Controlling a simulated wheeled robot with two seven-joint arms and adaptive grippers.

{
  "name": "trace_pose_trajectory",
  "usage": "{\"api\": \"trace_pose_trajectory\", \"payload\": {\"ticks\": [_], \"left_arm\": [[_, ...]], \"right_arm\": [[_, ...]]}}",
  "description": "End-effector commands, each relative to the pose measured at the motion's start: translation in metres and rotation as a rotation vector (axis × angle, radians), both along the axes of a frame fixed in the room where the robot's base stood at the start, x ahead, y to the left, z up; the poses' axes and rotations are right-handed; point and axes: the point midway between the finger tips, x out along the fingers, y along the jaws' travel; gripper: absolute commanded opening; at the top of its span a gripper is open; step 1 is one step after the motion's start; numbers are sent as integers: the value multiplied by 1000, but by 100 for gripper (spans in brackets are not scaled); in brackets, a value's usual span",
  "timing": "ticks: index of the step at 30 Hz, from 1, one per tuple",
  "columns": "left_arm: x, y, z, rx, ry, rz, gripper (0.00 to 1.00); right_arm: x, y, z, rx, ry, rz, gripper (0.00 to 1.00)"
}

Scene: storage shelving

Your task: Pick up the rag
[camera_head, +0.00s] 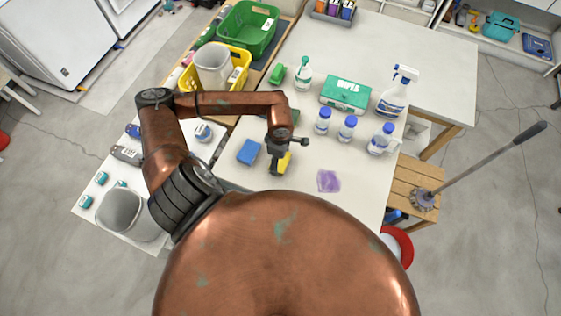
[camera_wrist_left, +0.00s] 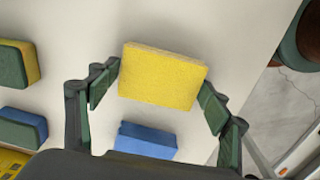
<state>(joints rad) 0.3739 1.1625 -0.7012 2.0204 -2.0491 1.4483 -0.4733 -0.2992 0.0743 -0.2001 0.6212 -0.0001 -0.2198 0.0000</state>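My left gripper (camera_head: 280,160) is over the table between the blue sponge and the rag. The sponge also shows in the head view (camera_head: 284,163). My right gripper is not in view.
A blue sponge (camera_head: 248,152) lies left of the gripper. Blue-capped bottles (camera_head: 347,128), a spray bottle (camera_head: 393,99) and a green-lidded box (camera_head: 345,94) stand behind the rag. The table around the rag is clear.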

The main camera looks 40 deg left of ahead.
Motion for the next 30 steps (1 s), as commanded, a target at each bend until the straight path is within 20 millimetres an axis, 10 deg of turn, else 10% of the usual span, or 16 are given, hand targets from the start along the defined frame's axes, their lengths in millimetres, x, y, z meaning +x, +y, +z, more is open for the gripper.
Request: {"api": "trace_pose_trajectory", "payload": {"ticks": [19,30], "left_arm": [[1,0,3,1,-2,0,48],[-14,3,48,3,-1,-1,48]], "right_arm": [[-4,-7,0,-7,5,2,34],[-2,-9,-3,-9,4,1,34]]}}
